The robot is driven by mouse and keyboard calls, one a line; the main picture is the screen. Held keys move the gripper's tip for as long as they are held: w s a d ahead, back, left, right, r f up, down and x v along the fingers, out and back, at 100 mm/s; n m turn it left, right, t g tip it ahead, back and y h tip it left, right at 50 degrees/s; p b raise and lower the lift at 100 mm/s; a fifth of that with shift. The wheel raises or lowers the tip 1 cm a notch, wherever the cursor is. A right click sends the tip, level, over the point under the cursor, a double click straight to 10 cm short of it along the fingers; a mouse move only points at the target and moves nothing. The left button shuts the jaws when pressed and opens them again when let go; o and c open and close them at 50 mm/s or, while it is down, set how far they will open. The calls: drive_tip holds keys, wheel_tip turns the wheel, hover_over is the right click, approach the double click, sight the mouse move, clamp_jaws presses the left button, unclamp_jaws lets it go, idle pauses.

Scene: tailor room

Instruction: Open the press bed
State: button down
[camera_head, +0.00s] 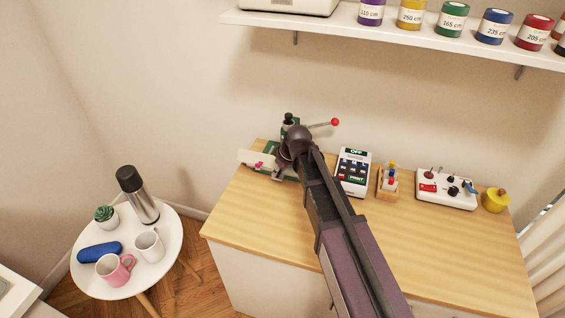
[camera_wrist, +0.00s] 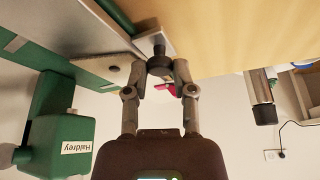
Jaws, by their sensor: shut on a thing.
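The press is a small green machine on the wooden counter, partly hidden behind my arm in the head view (camera_head: 269,148). It has a lever with a red ball (camera_head: 335,122) to the right. In the wrist view its green body (camera_wrist: 60,143) bears the label "Haldrey", and a grey plate with a green edge (camera_wrist: 95,68) lies along the upper left, likely the press bed. My gripper (camera_wrist: 167,66) is shut on a dark round knob (camera_wrist: 158,66) on a short stem by a metal bracket. The fingertips are mostly hidden in the head view.
On the counter (camera_head: 240,215), right of the press, stand a label printer (camera_head: 353,170), a small wooden rack (camera_head: 388,184), a white control box (camera_head: 446,190) and a yellow pot (camera_head: 496,200). A shelf (camera_head: 400,35) with tape rolls hangs above. A round table (camera_head: 92,282) with cups stands left.

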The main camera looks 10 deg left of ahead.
drive_tip(key=shift+c, duration=2.2)
unclamp_jaws()
drive_tip(key=shift+w, duration=0.15)
drive_tip(key=shift+w, duration=0.6)
drive_tip(key=w, duration=0.5)
drive_tip(key=shift+w+d, duration=0.15)
drive_tip(key=shift+d, duration=0.05)
drive_tip(key=shift+d+r+p, duration=0.2)
drive_tip(key=shift+r+p, duration=0.3)
drive_tip(key=shift+p, duration=0.05)
drive_tip(key=p+v, duration=1.2)
drive_tip(key=v, duration=0.1)
drive_tip(key=s+d+m+h, duration=0.1)
drive_tip(key=s+d+m, duration=0.1)
drive_tip(key=d, duration=0.5)
drive_tip(key=s+d+m+g+h+p, duration=0.1)
drive_tip(key=s+d+m, duration=0.2)
drive_tip(key=d, duration=0.4)
drive_tip(key=s+d+r+m+h+p, duration=0.1)
drive_tip(key=s+d+m, duration=0.2)
drive_tip(key=s+d, duration=0.2)
drive_tip(key=shift+d, duration=1.1)
